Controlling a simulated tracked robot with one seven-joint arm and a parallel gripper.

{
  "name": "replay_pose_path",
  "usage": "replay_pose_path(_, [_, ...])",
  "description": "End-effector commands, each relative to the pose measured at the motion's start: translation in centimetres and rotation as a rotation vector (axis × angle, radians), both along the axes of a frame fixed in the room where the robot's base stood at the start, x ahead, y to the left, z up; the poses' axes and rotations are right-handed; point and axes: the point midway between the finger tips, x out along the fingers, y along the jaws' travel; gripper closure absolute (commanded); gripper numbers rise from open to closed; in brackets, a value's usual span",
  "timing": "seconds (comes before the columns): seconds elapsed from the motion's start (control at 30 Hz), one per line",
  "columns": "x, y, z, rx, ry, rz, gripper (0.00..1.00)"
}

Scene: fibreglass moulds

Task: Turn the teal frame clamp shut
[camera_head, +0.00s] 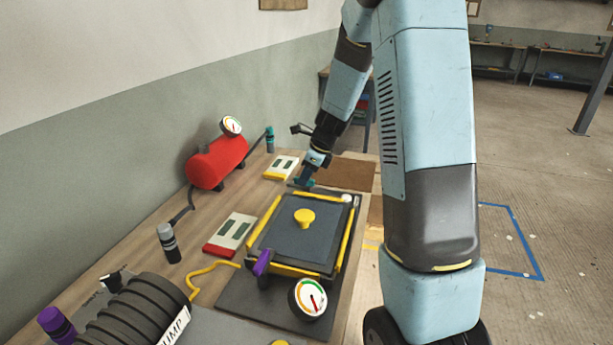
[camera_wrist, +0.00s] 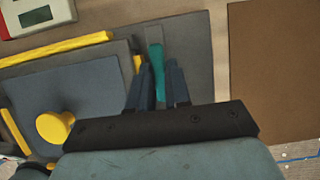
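The teal frame clamp (camera_wrist: 158,72) shows in the wrist view as a narrow teal bar at the edge of the mould. My gripper (camera_wrist: 159,70) has its two dark blue fingers on either side of the bar, spread apart with gaps beside it, so it looks open. In the head view my gripper (camera_head: 303,183) is low at the far end of the mould, and the clamp is hard to tell from it there. The mould has a dark lid (camera_head: 287,238) with a yellow knob (camera_head: 304,217) and yellow edge bars. A purple clamp (camera_head: 262,262) stands at its near side.
A gauge (camera_head: 307,298) stands in front of the mould. A red tank (camera_head: 217,163) with a dial stands near the wall. Red-edged (camera_head: 231,233) and yellow-edged (camera_head: 281,167) panels lie left of the mould. A ribbed black pump (camera_head: 140,318) is at front left.

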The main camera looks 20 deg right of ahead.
Motion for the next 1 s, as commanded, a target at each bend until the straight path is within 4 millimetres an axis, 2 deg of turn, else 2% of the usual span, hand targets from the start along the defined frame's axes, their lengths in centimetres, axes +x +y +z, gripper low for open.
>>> replay_pose_path(0.03, [0.01,0.0,0.01,0.0,0.0,0.0,0.88])
replay_pose_path(0.17, [0.02,0.0,0.02,-0.001,-0.001,0.0,1.0])
replay_pose_path(0.63, [0.05,0.0,0.01,0.0,0.0,0.051,1.0])
replay_pose_path(1.0, [0.05,-0.02,-0.02,0.001,-0.001,0.317,1.0])
